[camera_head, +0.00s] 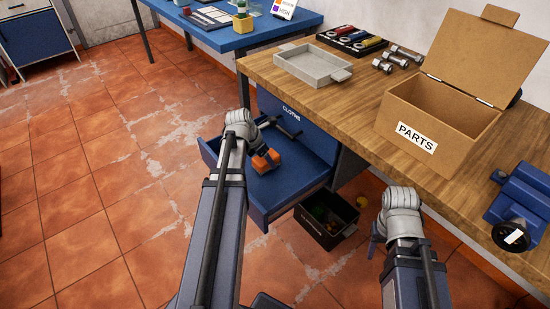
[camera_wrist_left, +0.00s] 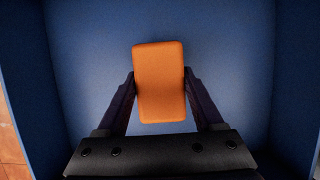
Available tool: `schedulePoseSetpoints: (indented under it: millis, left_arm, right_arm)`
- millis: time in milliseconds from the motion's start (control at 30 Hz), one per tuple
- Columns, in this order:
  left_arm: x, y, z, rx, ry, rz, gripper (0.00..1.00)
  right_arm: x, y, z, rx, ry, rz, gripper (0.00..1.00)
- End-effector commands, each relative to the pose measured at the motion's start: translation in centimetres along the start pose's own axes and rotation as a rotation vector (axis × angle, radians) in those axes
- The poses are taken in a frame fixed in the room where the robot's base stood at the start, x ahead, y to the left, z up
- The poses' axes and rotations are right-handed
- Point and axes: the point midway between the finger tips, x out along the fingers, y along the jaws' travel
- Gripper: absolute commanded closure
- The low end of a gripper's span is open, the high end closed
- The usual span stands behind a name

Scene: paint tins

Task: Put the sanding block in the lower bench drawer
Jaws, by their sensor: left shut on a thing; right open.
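The sanding block is an orange block (camera_head: 266,160); it also shows in the left wrist view (camera_wrist_left: 160,60). My left gripper (camera_wrist_left: 159,88) is shut on it, one finger on each side. The block is inside the outline of the open blue drawer (camera_head: 305,182); I cannot tell whether it touches the drawer floor. This drawer is pulled out below a closed front labelled CLOTHS (camera_head: 291,112), under the wooden bench. My left wrist hides part of the drawer. My right gripper (camera_head: 374,242) is open, low in front of the bench, its fingers partly hidden by my wrist.
On the bench (camera_head: 345,100) are a grey tray (camera_head: 313,65), a dark organizer, metal dumbbell-like pieces, an open PARTS box (camera_head: 432,125) and a blue vise (camera_head: 522,203). A black crate (camera_head: 326,220) stands on the floor right of the drawer. The floor to the left is clear.

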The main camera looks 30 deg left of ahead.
Motion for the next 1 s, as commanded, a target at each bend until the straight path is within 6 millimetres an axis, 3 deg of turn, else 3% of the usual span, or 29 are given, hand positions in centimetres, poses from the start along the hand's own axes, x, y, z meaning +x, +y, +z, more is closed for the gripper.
schedulePoseSetpoints:
  millis: [167,400,500,933,967,1000]
  left_arm:
    - [0.2,0.0,0.5,0.0,0.0,0.0,0.76]
    - [1.6,0.1,3.9,0.002,-0.001,0.0,0.76]
    - [2.9,0.0,3.1,-0.001,0.0,0.001,0.76]
    - [3.1,0.0,3.0,-0.001,0.0,0.001,0.76]
    - [2.9,0.0,3.0,-0.001,0.0,0.001,0.28]
    - [2.9,0.0,3.1,-0.001,0.0,0.001,0.24]
  right_arm:
    - [0.0,0.0,0.0,0.0,0.0,0.0,0.5]
    - [0.0,0.0,0.0,0.0,0.0,0.0,0.5]
    - [1.4,-0.1,-0.1,0.0,0.0,0.002,0.5]
    - [1.7,-0.1,-0.1,-0.001,0.0,0.003,0.5]
    - [1.5,-0.1,-0.1,-0.001,0.0,0.003,0.5]
    - [1.5,-0.1,-0.1,-0.001,0.0,0.003,0.5]
